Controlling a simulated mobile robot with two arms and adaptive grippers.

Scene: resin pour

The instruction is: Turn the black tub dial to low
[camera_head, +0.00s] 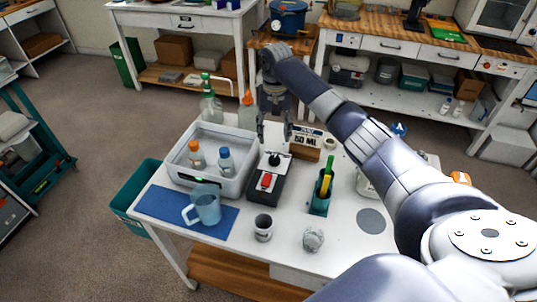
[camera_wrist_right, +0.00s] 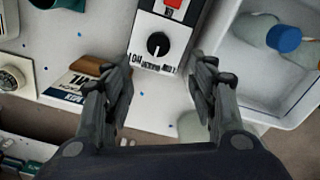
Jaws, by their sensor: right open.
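The black dial (camera_wrist_right: 158,45) sits on the white face of a control box (camera_wrist_right: 176,32), with a red switch on the same box. Lettering by the dial seems to include "LOW", but most is too small to read. A pale mark shows on the dial; I cannot tell which setting it points at. In the head view the control box (camera_head: 264,189) stands beside the white tub (camera_head: 237,186), and the dial (camera_head: 274,160) is at its far end. My right gripper (camera_head: 274,138) is open and empty, just beyond the dial, its fingers apart. My left gripper is not in view.
The tub holds two capped bottles (camera_head: 225,160). A green holder (camera_head: 319,202), a blue jug (camera_head: 205,207) and a cup (camera_head: 263,228) stand on the table.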

